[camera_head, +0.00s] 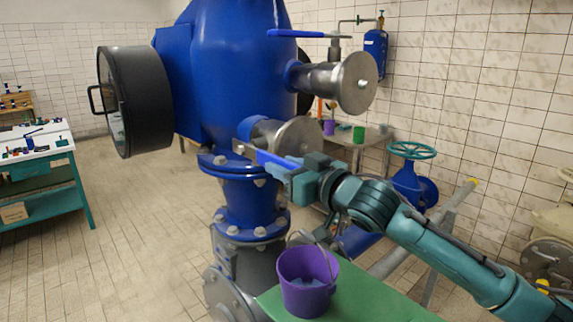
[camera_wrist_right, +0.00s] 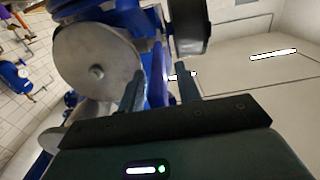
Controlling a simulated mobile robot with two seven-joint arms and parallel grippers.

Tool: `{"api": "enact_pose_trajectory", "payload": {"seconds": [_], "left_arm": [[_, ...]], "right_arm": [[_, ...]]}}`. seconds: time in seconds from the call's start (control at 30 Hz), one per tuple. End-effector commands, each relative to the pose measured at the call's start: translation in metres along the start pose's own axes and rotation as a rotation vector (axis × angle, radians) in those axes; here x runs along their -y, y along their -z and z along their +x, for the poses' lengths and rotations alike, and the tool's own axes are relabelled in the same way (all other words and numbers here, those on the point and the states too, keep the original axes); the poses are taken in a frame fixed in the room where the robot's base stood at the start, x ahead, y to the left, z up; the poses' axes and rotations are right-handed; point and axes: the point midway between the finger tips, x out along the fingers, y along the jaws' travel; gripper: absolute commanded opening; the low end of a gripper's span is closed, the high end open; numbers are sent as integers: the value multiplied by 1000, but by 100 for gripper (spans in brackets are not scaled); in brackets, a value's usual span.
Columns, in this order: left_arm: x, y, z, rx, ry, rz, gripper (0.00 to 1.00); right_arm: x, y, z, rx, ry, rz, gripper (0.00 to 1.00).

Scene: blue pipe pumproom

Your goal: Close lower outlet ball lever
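The lower outlet ball lever (camera_head: 276,160) is a blue handle in front of the lower outlet's round metal flange (camera_head: 297,138). It runs nearly level from a metal end at left toward my right gripper (camera_head: 284,175). In the right wrist view the blue lever (camera_wrist_right: 157,78) stands between the two fingertips of the right gripper (camera_wrist_right: 160,82). Gaps show on both sides of it, so the fingers look open around the lever rather than shut on it. The flange (camera_wrist_right: 98,62) is left of the fingers. My left gripper is not in view.
An upper outlet with its own blue lever (camera_head: 296,33) and metal flange (camera_head: 357,83) sits above. A purple bucket (camera_head: 307,281) stands on a green surface (camera_head: 375,299) below my right arm. A teal handwheel (camera_head: 411,150) is behind it. Open floor lies at left.

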Motion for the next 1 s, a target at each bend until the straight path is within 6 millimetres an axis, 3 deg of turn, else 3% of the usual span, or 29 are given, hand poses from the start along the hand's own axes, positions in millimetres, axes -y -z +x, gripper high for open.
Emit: {"api": "enact_pose_trajectory", "payload": {"seconds": [0.2, 0.6, 1.0], "left_arm": [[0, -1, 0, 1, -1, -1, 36], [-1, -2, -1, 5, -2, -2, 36], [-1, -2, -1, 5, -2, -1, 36]], "right_arm": [[0, 0, 0, 0, 0, 0, 32], [0, 0, 0, 1, 0, 1, 0], [0, -1, 0, 1, 0, 1, 0]]}}
